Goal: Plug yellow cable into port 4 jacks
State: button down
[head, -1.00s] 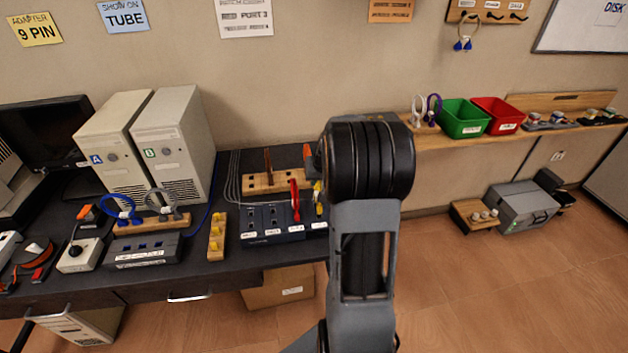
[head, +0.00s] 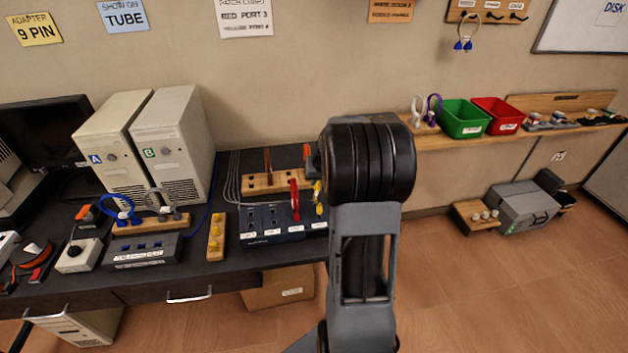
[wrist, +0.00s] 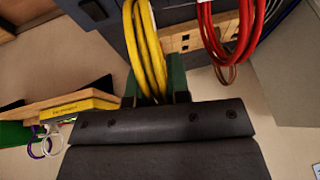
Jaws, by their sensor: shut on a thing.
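The yellow cable (wrist: 148,45) is a looped bundle running up between the dark green fingers of my gripper (wrist: 158,88) in the wrist view. My gripper is shut on it. In the head view only a sliver of the yellow cable (head: 318,199) shows beside my arm, at the right end of the dark blue port panel (head: 265,238). My arm hides the gripper there and covers the panel's right end. I cannot tell whether the cable's plugs touch any jack. The port numbers are too small to read.
A red cable (head: 294,200) stands at the panel, close left of the yellow one; its loops (wrist: 240,30) hang right of my gripper in the wrist view. A wooden rack (head: 262,184) is behind the panel. A wooden block with yellow knobs (head: 216,238) stands to the left.

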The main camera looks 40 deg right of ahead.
jog(key=shift+f+b, duration=1.05)
jog(key=shift+b, duration=0.35)
dwell(2.6)
dwell(0.3)
jog(key=c, duration=1)
grip_release()
jog(key=o, duration=0.6)
jog(key=shift+s, duration=0.1)
jog(key=shift+s+r, duration=0.1)
jog(key=shift+p+v, duration=1.85)
jog(key=shift+v, duration=1.8)
